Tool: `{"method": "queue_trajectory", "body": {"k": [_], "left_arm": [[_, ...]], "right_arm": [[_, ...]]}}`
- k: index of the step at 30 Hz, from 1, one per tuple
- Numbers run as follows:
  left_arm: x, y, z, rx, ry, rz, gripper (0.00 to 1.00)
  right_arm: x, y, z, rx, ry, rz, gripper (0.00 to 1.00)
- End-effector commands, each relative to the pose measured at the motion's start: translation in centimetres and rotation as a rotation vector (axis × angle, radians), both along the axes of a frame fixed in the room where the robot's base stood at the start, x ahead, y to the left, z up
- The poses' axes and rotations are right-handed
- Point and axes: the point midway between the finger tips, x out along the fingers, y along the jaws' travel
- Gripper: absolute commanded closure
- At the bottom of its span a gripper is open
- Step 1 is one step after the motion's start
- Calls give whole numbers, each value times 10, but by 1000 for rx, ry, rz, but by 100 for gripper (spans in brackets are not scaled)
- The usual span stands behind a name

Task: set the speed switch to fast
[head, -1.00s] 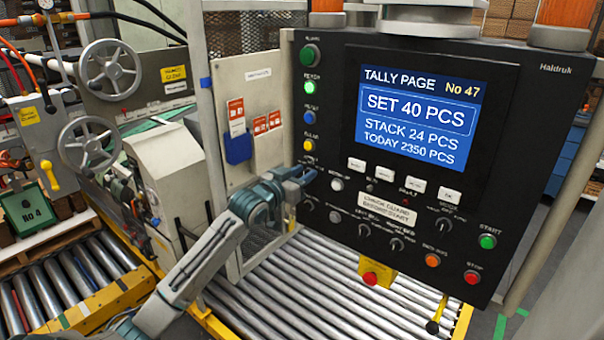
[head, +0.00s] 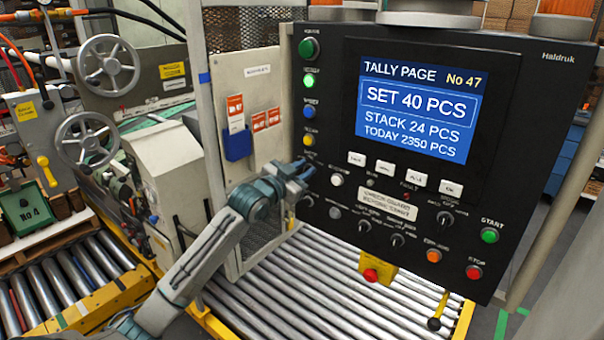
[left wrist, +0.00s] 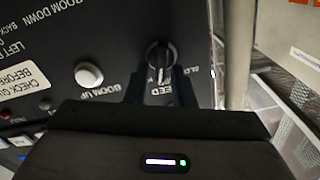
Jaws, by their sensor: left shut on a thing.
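My left gripper (head: 300,171) is at the left edge of the black control panel (head: 520,100), its fingers against the panel face. In the left wrist view the speed switch (left wrist: 160,54) is a round black knob with a pale pointer line. The gripper (left wrist: 160,88) is shut on it, one finger on each side. The pointer line runs toward the bottom of that view, near the partly covered speed lettering. A "slow" label shows to the right of the knob. The fast label cannot be made out. In the head view the gripper hides the knob. My right gripper is not in view.
A white boom up button (left wrist: 88,75) sits close beside the knob; it also shows in the head view (head: 336,180). More knobs, a green start button (head: 489,235) and a red stop button (head: 473,272) lie to the right. A roller conveyor (head: 330,285) runs below.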

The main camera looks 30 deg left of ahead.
Motion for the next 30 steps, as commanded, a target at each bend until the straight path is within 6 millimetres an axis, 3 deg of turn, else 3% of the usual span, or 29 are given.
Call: {"method": "queue_trajectory", "body": {"k": [15,30], "left_arm": [[0,-5,-5,364,-26,0,100],[0,-5,-5,452,-32,0,100]], "right_arm": [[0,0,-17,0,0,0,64],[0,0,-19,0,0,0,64]]}}
